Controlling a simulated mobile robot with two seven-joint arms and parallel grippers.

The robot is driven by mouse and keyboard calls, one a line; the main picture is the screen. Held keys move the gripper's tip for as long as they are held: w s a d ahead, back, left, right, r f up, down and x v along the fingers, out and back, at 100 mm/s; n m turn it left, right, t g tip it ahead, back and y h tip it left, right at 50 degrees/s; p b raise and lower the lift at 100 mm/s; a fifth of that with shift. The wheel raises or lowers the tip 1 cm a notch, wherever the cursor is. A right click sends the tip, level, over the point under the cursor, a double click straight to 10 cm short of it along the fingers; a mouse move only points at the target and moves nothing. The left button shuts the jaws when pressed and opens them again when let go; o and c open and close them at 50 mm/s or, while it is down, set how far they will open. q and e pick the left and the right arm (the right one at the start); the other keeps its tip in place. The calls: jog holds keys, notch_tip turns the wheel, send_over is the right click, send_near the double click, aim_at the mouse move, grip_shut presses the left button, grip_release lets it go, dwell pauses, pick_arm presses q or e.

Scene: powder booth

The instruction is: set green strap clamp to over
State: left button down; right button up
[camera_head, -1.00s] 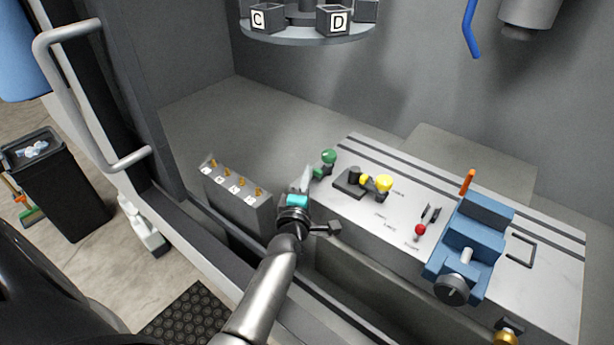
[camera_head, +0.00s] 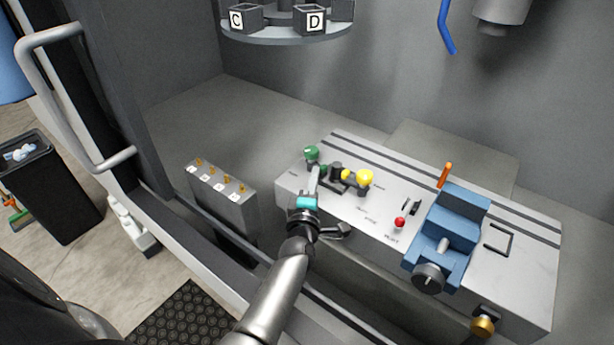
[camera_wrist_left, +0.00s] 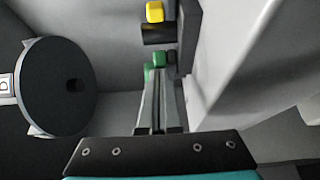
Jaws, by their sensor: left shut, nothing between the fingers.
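The green strap clamp has a round green knob (camera_head: 311,153) at the left end of the white-topped bench. Its lower part is partly hidden behind my fingers. In the left wrist view the green knob (camera_wrist_left: 158,59) shows at the fingertips. My left gripper (camera_head: 318,172) is shut and empty, just in front of the clamp, its fingertips close to the green part. I cannot tell whether they touch it. In the left wrist view my left gripper (camera_wrist_left: 154,85) shows both fingers together. My right gripper is not in view.
A yellow-knobbed clamp (camera_head: 364,177) stands right of the green one. Farther right are a red knob (camera_head: 400,222) and a blue vise (camera_head: 447,235). A grey block with brass pins (camera_head: 222,200) stands left. A carousel (camera_head: 285,30) hangs behind.

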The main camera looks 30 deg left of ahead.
pick_arm(q)
jog(key=shift+w+d, duration=0.4)
jog(key=shift+d, duration=0.15)
jog(key=shift+w+d, duration=0.15)
jog(key=shift+d, duration=0.05)
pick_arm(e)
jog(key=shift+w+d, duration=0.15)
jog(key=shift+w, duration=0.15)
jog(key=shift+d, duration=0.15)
pick_arm(q)
jog(key=shift+s+d+p, duration=0.15)
jog(key=shift+s+p, duration=0.15)
jog(key=shift+s, duration=0.15)
jog(key=p+v, duration=0.4)
jog(key=v, duration=1)
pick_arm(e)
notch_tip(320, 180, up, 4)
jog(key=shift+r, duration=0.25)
pick_arm(q)
jog(key=shift+s, duration=0.15)
